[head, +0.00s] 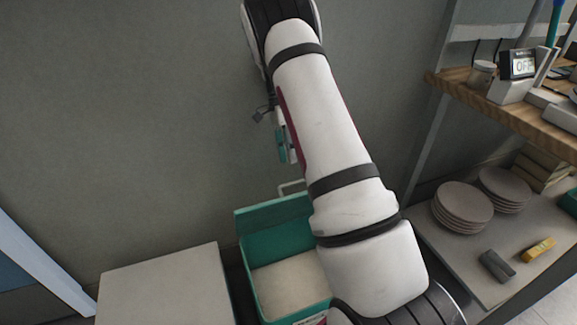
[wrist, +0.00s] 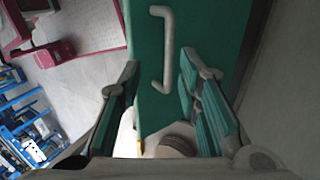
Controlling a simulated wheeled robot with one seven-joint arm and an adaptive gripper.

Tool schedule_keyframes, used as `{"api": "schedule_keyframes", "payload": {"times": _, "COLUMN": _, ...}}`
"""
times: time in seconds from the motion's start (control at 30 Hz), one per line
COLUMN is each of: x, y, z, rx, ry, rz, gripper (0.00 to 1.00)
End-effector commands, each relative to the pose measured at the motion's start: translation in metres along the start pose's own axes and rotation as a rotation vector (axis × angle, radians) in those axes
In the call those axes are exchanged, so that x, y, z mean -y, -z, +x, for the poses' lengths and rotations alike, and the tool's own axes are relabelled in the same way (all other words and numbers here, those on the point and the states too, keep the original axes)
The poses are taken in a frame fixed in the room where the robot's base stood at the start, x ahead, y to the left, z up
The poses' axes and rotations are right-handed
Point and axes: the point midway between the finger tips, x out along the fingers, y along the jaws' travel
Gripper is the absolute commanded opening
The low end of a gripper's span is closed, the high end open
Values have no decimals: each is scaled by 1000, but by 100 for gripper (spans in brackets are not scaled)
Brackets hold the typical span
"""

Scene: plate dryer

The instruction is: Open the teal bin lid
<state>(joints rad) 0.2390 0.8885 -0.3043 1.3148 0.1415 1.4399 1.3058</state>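The teal bin (head: 245,275) stands below and left of my arm in the head view, and its pale inside shows. Its teal lid (head: 258,220) stands raised at the back, near the wall. A pale bar handle (head: 290,184) sticks out by the lid's top edge. In the wrist view the lid (wrist: 215,30) fills the middle, with the handle (wrist: 168,50) upright between and beyond my fingertips. My gripper (wrist: 160,64) is open and empty, apart from the handle. In the head view my gripper (head: 287,150) hangs above the handle, partly hidden by my arm.
A pale box (head: 160,285) stands left of the bin. At right, a shelf (head: 475,95) and a lower counter (head: 445,255) hold stacked plates (head: 462,205), a grey block (head: 496,266) and a yellow one (head: 538,249). The grey wall is close behind the lid.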

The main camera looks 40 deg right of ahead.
Motion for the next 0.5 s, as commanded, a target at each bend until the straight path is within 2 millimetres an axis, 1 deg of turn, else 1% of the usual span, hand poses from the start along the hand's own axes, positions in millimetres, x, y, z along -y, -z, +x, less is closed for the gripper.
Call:
{"api": "schedule_keyframes", "payload": {"times": 0.03, "x": -3, "y": 0, "z": -6, "rx": -1, "ry": 1, "rz": 0, "gripper": 31}}
{"api": "schedule_keyframes", "payload": {"times": 0.2, "x": -9, "y": 0, "z": -16, "rx": -1, "ry": -1, "rz": 0, "gripper": 31}}
{"api": "schedule_keyframes", "payload": {"times": 0.47, "x": -10, "y": 1, "z": -17, "rx": -1, "ry": -2, "rz": 1, "gripper": 31}}
{"api": "schedule_keyframes", "payload": {"times": 0.5, "x": -10, "y": 1, "z": -17, "rx": 0, "ry": -2, "rz": 1, "gripper": 25}}
